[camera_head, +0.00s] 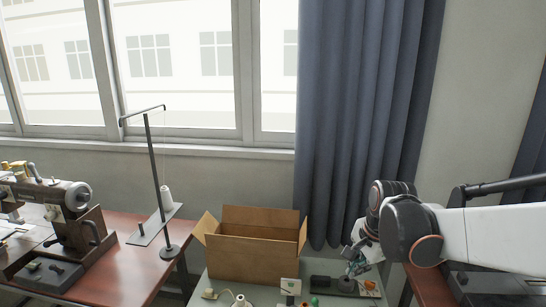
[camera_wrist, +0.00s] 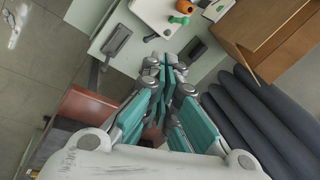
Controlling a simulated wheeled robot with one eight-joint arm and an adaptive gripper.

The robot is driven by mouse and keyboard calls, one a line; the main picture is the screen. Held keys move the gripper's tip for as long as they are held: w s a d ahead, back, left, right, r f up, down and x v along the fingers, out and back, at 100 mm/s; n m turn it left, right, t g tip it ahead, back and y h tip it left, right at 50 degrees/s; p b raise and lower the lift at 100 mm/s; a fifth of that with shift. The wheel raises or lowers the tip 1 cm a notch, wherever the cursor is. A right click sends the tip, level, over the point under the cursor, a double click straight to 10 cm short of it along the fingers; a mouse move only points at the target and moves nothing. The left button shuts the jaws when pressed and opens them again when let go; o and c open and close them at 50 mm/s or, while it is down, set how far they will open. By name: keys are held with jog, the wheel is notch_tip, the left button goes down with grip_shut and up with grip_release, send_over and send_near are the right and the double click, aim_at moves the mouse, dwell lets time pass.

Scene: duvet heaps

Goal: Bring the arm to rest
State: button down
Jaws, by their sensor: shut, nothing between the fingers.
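My gripper (camera_head: 357,262) is at the right in the head view, at the end of my white and dark arm. It hangs over or beside the right side of a pale table (camera_head: 202,290). In the wrist view my gripper (camera_wrist: 165,66) shows its teal-padded fingers closed together at the tips, with nothing between them. I cannot tell the exact height of the fingertips above the table.
An open cardboard box (camera_head: 245,258) stands on the pale table, with small items in front, including a white spool (camera_head: 240,301) and a dark block (camera_head: 320,282). A sewing machine (camera_head: 75,225) and thread stand (camera_head: 153,165) are left. A blue curtain (camera_head: 360,110) hangs behind.

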jog(key=s+r+n+t, duration=0.2)
jog(key=s+n, duration=0.5)
jog(key=s, duration=0.2)
jog(key=s+a+r+n+t, duration=0.1)
jog(key=s+r+n, duration=0.1)
jog(key=s+n, duration=0.4)
jog(key=s, duration=0.4)
jog(key=shift+s+r+n+t+h, duration=0.15)
jog(key=shift+r+n+t+h, duration=0.15)
jog(key=shift+n+t, duration=0.1)
jog(key=c, duration=2.3)
grip_release()
jog(key=shift+a, duration=0.1)
